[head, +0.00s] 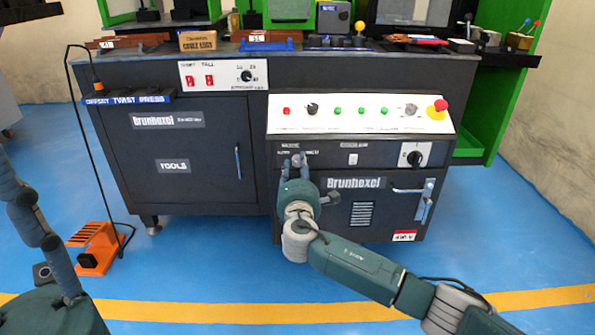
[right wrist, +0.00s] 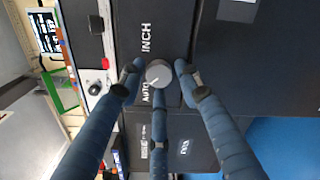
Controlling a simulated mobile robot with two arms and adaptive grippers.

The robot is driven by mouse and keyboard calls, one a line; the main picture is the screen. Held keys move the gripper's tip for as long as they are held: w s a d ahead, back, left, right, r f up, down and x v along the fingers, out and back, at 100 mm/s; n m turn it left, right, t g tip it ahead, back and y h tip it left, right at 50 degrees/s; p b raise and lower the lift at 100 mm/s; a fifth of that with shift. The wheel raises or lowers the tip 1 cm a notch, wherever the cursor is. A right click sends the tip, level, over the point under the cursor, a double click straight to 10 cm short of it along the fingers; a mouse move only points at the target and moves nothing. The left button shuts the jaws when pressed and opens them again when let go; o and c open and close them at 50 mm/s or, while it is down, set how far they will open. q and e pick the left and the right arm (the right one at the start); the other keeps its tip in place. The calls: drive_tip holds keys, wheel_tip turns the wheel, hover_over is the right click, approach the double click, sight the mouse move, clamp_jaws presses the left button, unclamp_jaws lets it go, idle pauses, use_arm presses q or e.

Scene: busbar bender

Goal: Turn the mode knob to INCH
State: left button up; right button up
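The mode knob is a small round grey knob on the dark front panel of the right cabinet (head: 333,157). In the right wrist view the knob (right wrist: 158,72) lies between my fingertips, with its pale pointer line slanting toward the AUTO label (right wrist: 146,92). The INCH label (right wrist: 146,38) is on the other side. My right gripper (head: 295,160) reaches the panel with its fingers around the knob. In the right wrist view, gaps show between the side fingertips (right wrist: 159,70) and the knob. My left gripper (head: 45,245) is partly visible at the lower left; its fingertips are unclear.
Above the knob is a white control strip (head: 340,126) with several buttons and a red emergency stop (head: 440,106). A rotary switch (head: 415,155) is to the right. An orange foot pedal (head: 95,245) stands on the blue floor at the left.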

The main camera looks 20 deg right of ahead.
drive_tip(key=shift+w+d, duration=0.1)
drive_tip(key=shift+w, duration=0.3)
clamp_jaws()
